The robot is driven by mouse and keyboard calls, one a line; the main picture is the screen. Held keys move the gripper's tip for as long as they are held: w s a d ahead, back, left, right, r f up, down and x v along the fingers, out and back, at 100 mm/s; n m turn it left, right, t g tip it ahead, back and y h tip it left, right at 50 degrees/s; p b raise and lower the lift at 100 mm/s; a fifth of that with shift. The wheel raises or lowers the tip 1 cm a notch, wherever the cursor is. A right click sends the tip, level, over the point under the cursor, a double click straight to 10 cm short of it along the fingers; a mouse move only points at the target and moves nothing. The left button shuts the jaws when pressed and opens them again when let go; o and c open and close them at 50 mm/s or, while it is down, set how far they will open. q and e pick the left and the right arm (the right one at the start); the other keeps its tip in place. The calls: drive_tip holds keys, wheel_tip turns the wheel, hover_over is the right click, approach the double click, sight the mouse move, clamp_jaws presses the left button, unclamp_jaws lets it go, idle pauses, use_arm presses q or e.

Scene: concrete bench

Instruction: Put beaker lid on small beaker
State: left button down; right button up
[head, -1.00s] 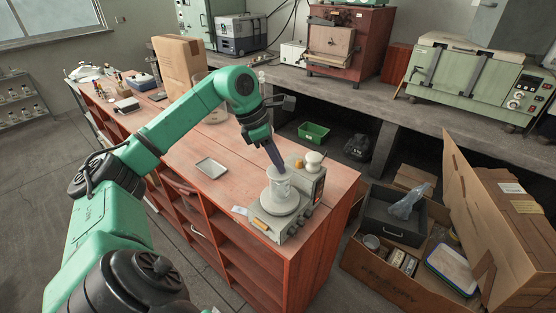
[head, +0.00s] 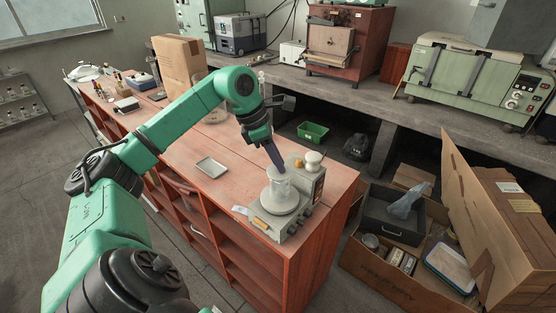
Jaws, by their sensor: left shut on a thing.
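A small clear beaker (head: 279,195) stands on the round plate of a grey stirrer-like device (head: 286,214) at the front right end of the red bench. My left gripper (head: 279,167) points down at the beaker's top, its dark fingers shut at the beaker's mouth. The beaker lid is too small and too covered by the fingers to make out clearly; a pale rim shows at the fingertips. I cannot tell whether the lid touches the beaker's rim. My right gripper is not in view.
A small metal tray (head: 211,166) lies on the bench left of the device. A white-topped jar (head: 313,160) stands at the device's back. A cardboard box (head: 179,66) and bottles stand farther back. The bench middle is mostly clear. An open carton (head: 375,270) sits on the floor at right.

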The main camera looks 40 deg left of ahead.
use_arm(q)
drive_tip(key=shift+f+b, duration=0.3)
drive_tip(key=shift+f, duration=0.1)
idle(0.3)
drive_tip(key=c, duration=0.7)
unclamp_jaws()
drive_tip(key=shift+c, duration=0.2)
drive_tip(key=shift+o, duration=0.3)
drive_tip(key=o, duration=0.3)
drive_tip(key=shift+o, duration=0.2)
wheel_tip(320, 180, up, 7)
drive_tip(key=p, duration=0.7)
drive_tip(key=shift+r, duration=0.15)
